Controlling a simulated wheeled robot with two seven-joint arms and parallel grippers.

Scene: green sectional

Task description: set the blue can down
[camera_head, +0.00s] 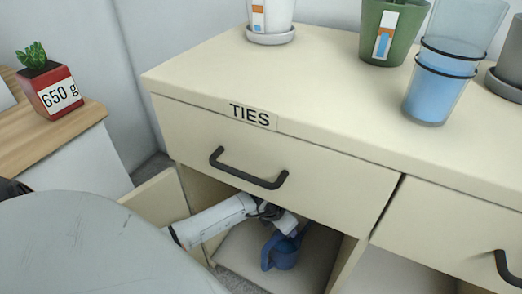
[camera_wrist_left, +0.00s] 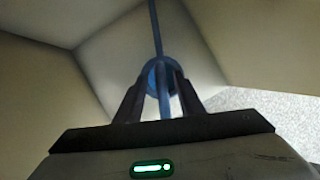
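The blue can (camera_head: 283,254) is a small watering can with a handle and a thin spout. It is inside the open lower compartment of the cream cabinet, upright and low over the compartment floor (camera_head: 236,255); whether it touches the floor is unclear. My left gripper (camera_head: 292,226) reaches into the compartment from the left, and its fingers are on the can's upper part. In the left wrist view the dark fingers (camera_wrist_left: 160,75) close in on the blue can (camera_wrist_left: 165,103), with its handle between them. My right gripper is not in view.
The drawer marked TIES (camera_head: 300,165) is shut just above my left arm. An open door panel (camera_head: 158,200) stands at the compartment's left. Pots and blue cups (camera_head: 436,92) stand on the cabinet top. A red plant pot (camera_head: 55,90) sits on a wooden surface at the left.

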